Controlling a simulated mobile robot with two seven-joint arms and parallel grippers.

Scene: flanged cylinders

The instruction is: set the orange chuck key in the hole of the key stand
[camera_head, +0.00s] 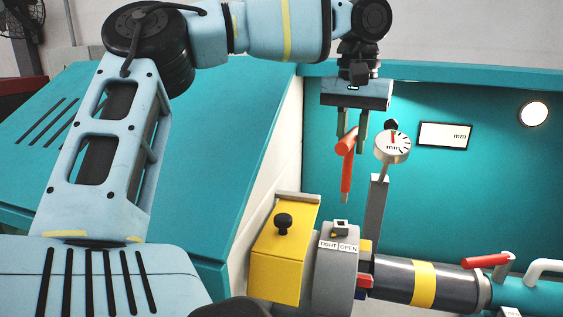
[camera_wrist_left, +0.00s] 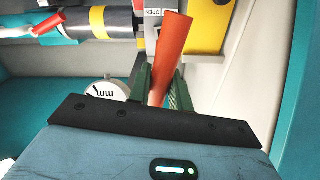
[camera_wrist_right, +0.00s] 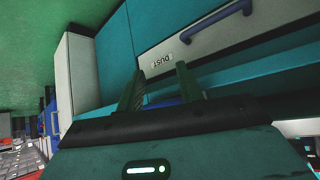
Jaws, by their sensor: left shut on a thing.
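The orange chuck key (camera_head: 346,172) is held in my left gripper (camera_head: 352,145), with its shank hanging down in the head view. In the left wrist view the key (camera_wrist_left: 172,55) lies between the two green fingers. The key hangs in the air above the machine, to the left of the dial gauge and apart from the chuck below. I cannot make out the key stand or its hole in these views. My right gripper (camera_wrist_right: 160,88) shows only in the right wrist view, with its fingers apart and nothing between them.
A dial gauge (camera_head: 392,146) on a grey post (camera_head: 376,215) stands close to the right of the key. Below are a yellow box (camera_head: 279,252) with a black knob, a grey chuck (camera_head: 336,268) and a dark cylinder (camera_head: 400,281). A drawer front (camera_wrist_right: 205,45) is near my right gripper.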

